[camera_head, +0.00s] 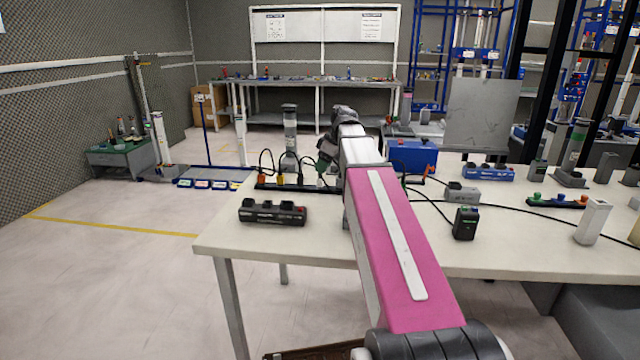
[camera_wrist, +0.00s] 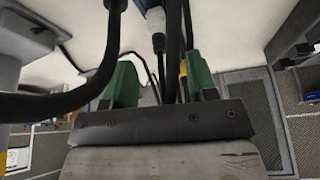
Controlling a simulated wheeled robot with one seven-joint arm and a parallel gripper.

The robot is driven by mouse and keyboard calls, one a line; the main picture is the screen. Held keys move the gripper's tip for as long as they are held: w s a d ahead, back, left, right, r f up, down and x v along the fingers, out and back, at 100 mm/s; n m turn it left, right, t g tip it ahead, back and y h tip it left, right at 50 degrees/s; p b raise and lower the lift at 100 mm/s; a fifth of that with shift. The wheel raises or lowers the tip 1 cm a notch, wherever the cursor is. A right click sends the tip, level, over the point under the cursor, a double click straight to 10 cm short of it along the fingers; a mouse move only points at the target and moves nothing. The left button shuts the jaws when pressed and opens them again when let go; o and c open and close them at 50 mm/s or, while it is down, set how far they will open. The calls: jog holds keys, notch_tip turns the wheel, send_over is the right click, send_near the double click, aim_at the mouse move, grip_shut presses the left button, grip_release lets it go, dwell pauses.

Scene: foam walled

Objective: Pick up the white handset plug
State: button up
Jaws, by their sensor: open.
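A pale whitish plug (camera_wrist: 155,20) with a dark cable end shows between my fingers at the top of the wrist view. It looks like the white handset plug, but I cannot be sure. My gripper (camera_wrist: 160,82) has two green fingers standing apart, with black cables passing between and beside them. In the head view my gripper (camera_head: 325,158) is over the back of the table, by the right end of a black power strip (camera_head: 268,186). A small pale plug (camera_head: 321,183) shows there, partly hidden by my arm. I cannot see any finger touching the plug.
Orange and yellow plugs with black cables sit in the strip. A second black strip (camera_head: 272,212) lies nearer on the white table (camera_head: 305,242). Right of my arm are a blue box (camera_head: 411,156), a black adapter (camera_head: 466,223) and loose cables. The table's front left is clear.

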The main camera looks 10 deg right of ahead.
aim_at(318, 178)
jog(key=shift+a+x, duration=0.2)
jog(key=shift+x, duration=2.1)
jog(key=shift+w+r, duration=0.1)
grip_shut()
jog(key=shift+r, duration=0.1)
